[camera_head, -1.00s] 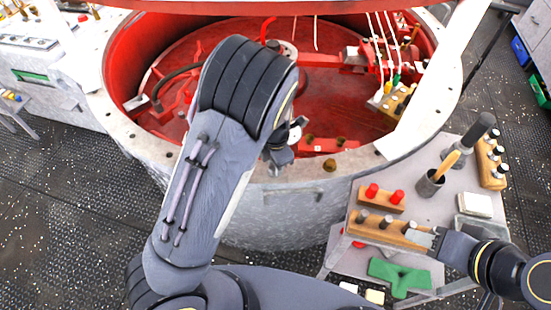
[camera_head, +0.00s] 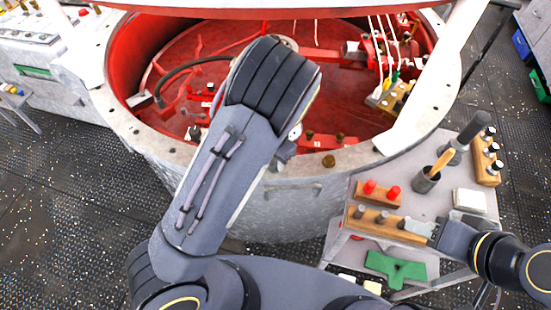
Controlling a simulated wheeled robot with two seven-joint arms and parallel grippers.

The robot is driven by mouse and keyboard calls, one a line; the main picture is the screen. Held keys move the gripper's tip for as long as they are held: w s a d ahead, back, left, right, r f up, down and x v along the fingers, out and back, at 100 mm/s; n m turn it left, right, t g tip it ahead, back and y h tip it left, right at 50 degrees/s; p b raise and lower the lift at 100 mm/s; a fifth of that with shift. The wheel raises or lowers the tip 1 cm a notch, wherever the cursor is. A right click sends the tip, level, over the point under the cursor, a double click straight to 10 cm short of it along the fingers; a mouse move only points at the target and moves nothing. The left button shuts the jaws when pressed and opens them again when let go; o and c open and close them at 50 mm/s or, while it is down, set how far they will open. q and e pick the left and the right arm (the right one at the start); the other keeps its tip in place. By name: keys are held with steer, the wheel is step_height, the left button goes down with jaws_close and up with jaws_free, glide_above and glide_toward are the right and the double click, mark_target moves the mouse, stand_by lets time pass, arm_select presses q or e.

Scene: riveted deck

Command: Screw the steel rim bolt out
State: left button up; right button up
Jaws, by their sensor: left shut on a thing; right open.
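My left gripper (camera_head: 284,152) is at the near rim of the round red-lined vessel (camera_head: 240,165), mostly hidden behind my own forearm. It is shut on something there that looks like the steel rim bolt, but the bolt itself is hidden. A brass-coloured bolt (camera_head: 328,160) stands on the rim just to the right. My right gripper (camera_head: 419,228) is open at the right end of a wooden block (camera_head: 371,226) with steel bolts or pegs in it, on the side table. I cannot tell whether its fingers touch the block.
The side table (camera_head: 432,205) also holds a block with red-topped pegs (camera_head: 379,194), a cup with a wooden handle (camera_head: 427,180), and a block with dark-topped pegs (camera_head: 487,165). A green part (camera_head: 396,268) lies on the lower shelf. White cables (camera_head: 380,45) hang into the vessel.

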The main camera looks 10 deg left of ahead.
mark_target(275, 162)
arm_select(q)
steer(key=shift+s+f, duration=0.2)
steer(key=shift+s, duration=0.05)
steer(key=o, duration=1)
steer(key=shift+w, duration=0.15)
steer(key=shift+r, duration=0.1)
steer(key=shift+w+r, duration=0.1)
steer(key=shift+r, duration=0.4)
step_height(275, 162, up, 7)
steer(key=shift+f, duration=0.1)
